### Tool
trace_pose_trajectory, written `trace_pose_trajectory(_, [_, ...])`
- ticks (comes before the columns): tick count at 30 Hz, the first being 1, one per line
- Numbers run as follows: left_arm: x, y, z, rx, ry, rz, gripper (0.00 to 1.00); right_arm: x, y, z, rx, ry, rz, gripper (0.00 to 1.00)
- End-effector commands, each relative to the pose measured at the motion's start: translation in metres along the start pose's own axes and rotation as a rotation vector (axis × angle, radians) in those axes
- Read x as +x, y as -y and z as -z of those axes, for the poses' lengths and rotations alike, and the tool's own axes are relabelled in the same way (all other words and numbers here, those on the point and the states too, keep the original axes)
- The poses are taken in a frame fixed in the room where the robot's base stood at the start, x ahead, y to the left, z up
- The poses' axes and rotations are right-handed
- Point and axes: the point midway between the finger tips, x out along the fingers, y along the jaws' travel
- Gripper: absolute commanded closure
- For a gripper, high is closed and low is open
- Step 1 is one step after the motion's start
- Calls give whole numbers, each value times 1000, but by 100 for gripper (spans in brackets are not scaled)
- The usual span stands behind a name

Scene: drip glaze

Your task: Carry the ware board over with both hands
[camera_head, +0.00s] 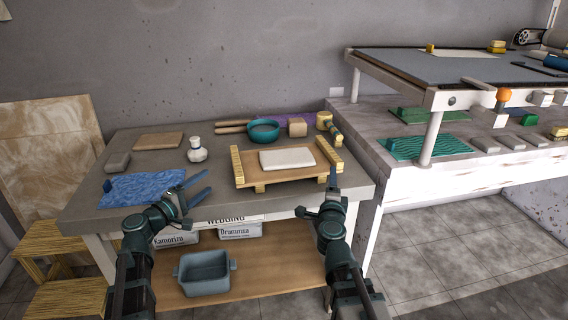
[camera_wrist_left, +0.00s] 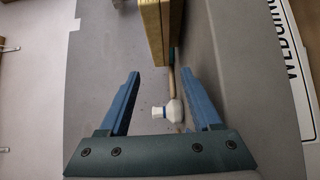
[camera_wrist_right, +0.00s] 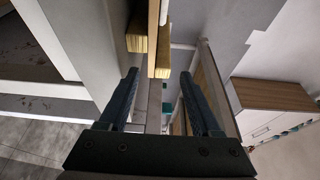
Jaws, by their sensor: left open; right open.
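The ware board (camera_head: 298,174) is a brown wooden board with a yellow bar along each end and small feet. It sits near the front of the grey table, with a pale slab (camera_head: 287,159) flat on it. My left gripper (camera_head: 207,184) is open and empty, left of the board and apart from it. In the left wrist view the board's yellow end (camera_wrist_left: 154,32) lies ahead of the fingers. My right gripper (camera_head: 333,179) is open at the board's front right corner. In the right wrist view the yellow end (camera_wrist_right: 160,58) is just ahead of the fingers; contact is unclear.
A blue cloth (camera_head: 142,189), a white bottle (camera_head: 197,152) and a teal bowl (camera_head: 263,131) share the table (camera_head: 215,178). A tall rack (camera_head: 430,68) stands on the white bench (camera_head: 440,170) at right. A grey-blue tub (camera_head: 205,275) sits on the lower shelf.

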Motion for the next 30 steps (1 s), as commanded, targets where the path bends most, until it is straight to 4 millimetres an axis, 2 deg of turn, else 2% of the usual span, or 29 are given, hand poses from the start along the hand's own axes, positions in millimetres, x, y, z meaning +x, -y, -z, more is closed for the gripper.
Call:
trace_pose_trajectory(5, [15, 0, 1, 0, 2, 0, 35, 16, 0, -1, 0, -1, 0, 35])
trace_pose_trajectory(15, [79, 0, 1, 0, 3, 0, 35, 81, 0, -1, 0, -1, 0, 35])
trace_pose_trajectory(21, [111, 0, 1, 0, 1, 0, 35, 113, 0, -1, 0, 0, 0, 35])
trace_pose_trajectory(30, [136, 0, 0, 0, -1, 0, 35, 136, 0, 0, 0, 0, 0, 35])
